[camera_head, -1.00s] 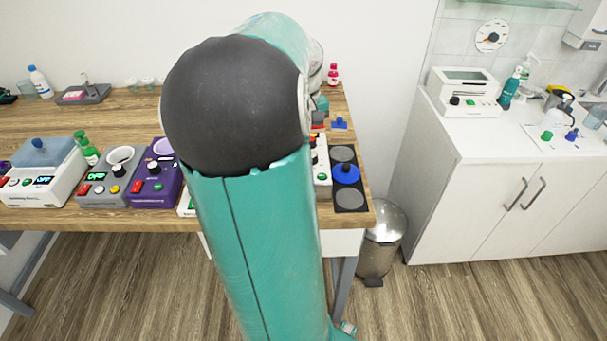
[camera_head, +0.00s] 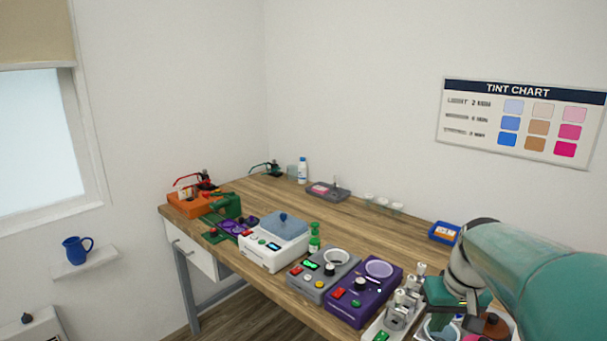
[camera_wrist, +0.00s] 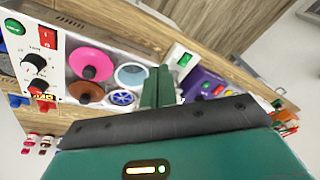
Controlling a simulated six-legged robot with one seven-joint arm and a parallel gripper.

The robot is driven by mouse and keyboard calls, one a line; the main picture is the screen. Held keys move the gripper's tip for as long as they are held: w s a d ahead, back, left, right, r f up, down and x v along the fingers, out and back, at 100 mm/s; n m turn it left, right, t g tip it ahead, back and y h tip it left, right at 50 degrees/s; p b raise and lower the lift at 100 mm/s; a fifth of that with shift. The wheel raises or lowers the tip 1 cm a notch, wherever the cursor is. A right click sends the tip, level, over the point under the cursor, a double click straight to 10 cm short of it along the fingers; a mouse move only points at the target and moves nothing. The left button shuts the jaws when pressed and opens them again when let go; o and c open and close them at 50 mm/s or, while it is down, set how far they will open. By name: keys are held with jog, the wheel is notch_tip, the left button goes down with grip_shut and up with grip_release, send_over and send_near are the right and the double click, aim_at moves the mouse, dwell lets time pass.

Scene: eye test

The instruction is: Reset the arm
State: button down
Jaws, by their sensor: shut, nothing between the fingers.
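My arm (camera_head: 540,270) is teal and comes in from the right edge in the head view. It bends down over the right end of the wooden bench, and the gripper end is partly cut off or hidden there. In the wrist view my gripper (camera_wrist: 158,80) shows as two green fingers shut together, with nothing between them. The fingers point at the bench from above, beside a tray with a pink disc (camera_wrist: 88,62), a brown disc (camera_wrist: 84,92) and a light blue round dish (camera_wrist: 131,75).
The wooden bench (camera_head: 345,223) holds a purple device (camera_head: 345,310), a grey device (camera_head: 300,280), a white device with a blue lid (camera_head: 260,252) and a green bottle (camera_head: 314,238). A white device with knobs (camera_wrist: 48,40) is left in the wrist view. The bench's back middle is mostly clear.

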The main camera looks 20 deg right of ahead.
jog(key=s+a+r+n+t, duration=0.1)
jog(key=a+n, duration=0.1)
jog(key=a, duration=1.1)
jog(key=s+a+r+n+t, duration=0.1)
jog(key=a+n+t, duration=0.1)
jog(key=a, duration=1.1)
jog(key=shift+s+a+r, duration=0.2)
jog(key=shift+s, duration=0.15)
jog(key=shift+d, duration=0.15)
